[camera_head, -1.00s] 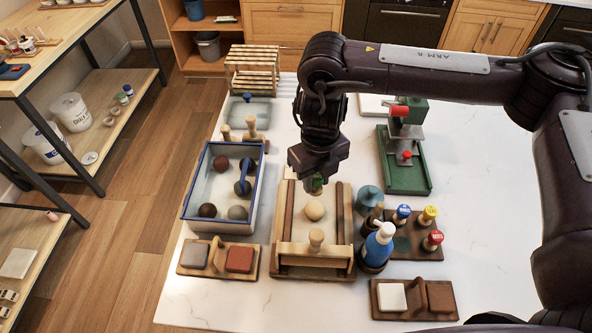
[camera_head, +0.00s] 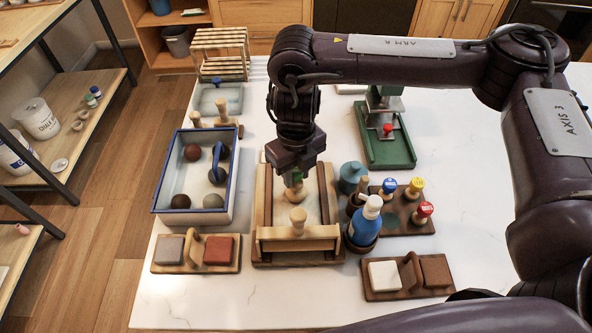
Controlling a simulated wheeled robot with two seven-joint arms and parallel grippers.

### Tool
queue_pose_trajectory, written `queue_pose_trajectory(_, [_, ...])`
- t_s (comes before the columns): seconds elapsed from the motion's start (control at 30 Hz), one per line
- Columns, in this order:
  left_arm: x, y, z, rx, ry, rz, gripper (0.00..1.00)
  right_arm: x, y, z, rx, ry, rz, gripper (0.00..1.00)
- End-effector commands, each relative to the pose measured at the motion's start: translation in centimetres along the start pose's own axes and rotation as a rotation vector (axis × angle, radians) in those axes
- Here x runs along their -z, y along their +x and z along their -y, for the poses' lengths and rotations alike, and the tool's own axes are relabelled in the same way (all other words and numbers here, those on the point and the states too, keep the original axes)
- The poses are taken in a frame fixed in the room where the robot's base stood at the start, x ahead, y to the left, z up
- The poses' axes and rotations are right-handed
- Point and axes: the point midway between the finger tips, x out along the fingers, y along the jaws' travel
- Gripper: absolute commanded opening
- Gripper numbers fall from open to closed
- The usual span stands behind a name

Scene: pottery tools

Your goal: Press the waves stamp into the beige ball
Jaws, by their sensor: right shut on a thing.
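The beige ball (camera_head: 297,195) lies on the board directly below the stamp, in front of a wooden bar with a round knob (camera_head: 298,217). The stamp is very close above the ball; I cannot tell whether they touch. My left gripper is not in view.
Stamps with blue, yellow and red tops stand on a dark holder (camera_head: 405,222) at right, beside a blue bottle (camera_head: 365,222). A blue-rimmed tray (camera_head: 232,190) with several balls is at left. Tile holders (camera_head: 196,267) (camera_head: 380,294) flank the front.

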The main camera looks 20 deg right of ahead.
Motion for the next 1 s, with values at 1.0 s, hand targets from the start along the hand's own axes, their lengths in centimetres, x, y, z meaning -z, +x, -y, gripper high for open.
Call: queue_pose_trajectory(1.0, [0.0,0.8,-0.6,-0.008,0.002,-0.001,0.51,0.0,1.2,0.0,0.0,0.0,0.0,0.05])
